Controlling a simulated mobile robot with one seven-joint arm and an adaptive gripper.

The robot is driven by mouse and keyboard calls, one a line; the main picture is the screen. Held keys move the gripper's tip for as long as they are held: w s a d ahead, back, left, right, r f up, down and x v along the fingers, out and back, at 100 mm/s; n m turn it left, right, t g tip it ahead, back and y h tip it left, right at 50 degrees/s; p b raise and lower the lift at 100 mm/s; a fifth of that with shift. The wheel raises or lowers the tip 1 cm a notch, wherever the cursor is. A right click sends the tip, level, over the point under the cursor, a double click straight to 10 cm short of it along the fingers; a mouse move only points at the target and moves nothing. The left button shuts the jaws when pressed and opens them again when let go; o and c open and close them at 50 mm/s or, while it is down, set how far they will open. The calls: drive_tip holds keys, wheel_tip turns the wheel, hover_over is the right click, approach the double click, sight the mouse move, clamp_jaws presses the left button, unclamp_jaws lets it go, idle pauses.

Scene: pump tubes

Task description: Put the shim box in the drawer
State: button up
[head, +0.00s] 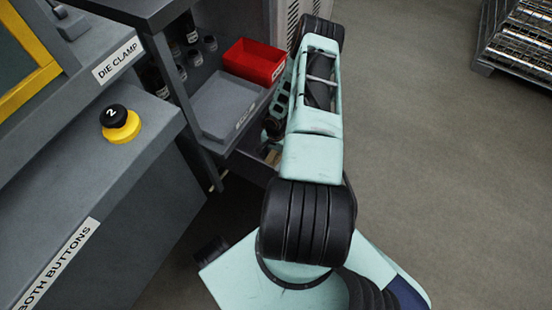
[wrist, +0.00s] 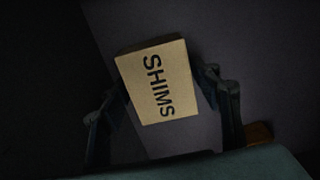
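The shim box (wrist: 158,82), a tan box lettered "SHIMS", is in the middle of the wrist view, turned a little askew. My gripper (wrist: 160,88) has one dark finger at each side of it, with the tips close against its edges. Whether the fingers press on the box is too dark to tell. In the head view my gripper (head: 271,128) points down at the grey drawer (head: 250,168) under the shelf, mostly hidden by my arm. A small tan patch (head: 272,157) shows below the fingers, perhaps the box.
A red bin (head: 254,62) and a grey tray (head: 224,104) sit on the shelf close left of my arm. The press bench with a yellow-and-black button (head: 120,122) stands at left. A brownish piece (wrist: 258,132) shows at lower right in the wrist view.

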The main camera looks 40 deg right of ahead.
sight(276, 158)
drive_tip(key=shift+r, duration=0.15)
wheel_tip(276, 158, up, 12)
drive_tip(key=p, duration=0.4)
idle(0.6)
